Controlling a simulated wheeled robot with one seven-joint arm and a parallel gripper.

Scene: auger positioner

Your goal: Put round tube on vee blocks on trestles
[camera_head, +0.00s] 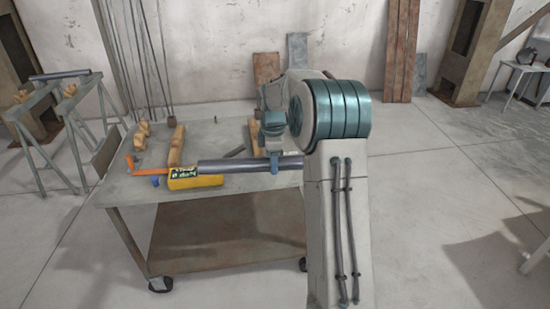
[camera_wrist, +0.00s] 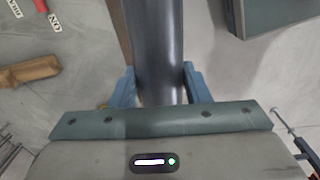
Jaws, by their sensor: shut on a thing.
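My gripper (camera_wrist: 159,86) is shut on a dark grey round tube (camera_wrist: 155,45), with one blue finger on each side of it. In the head view the tube (camera_head: 235,165) lies level over the near side of the steel cart's top, with my gripper (camera_head: 275,163) near its right end. I cannot tell whether it touches the cart or is just above it. The trestles (camera_head: 88,112) stand at the far left. Tan blocks, likely vee blocks (camera_head: 70,90), sit on them, one on the left (camera_head: 20,97). Another dark tube (camera_head: 62,75) lies across the back there.
The cart (camera_head: 125,187) also carries a yellow box (camera_head: 195,181) just below the tube, an orange tool (camera_head: 118,166), wooden bars (camera_head: 177,146) and small tan blocks (camera_head: 141,134). Planks lean on the back wall. Floor is open at the right and front left.

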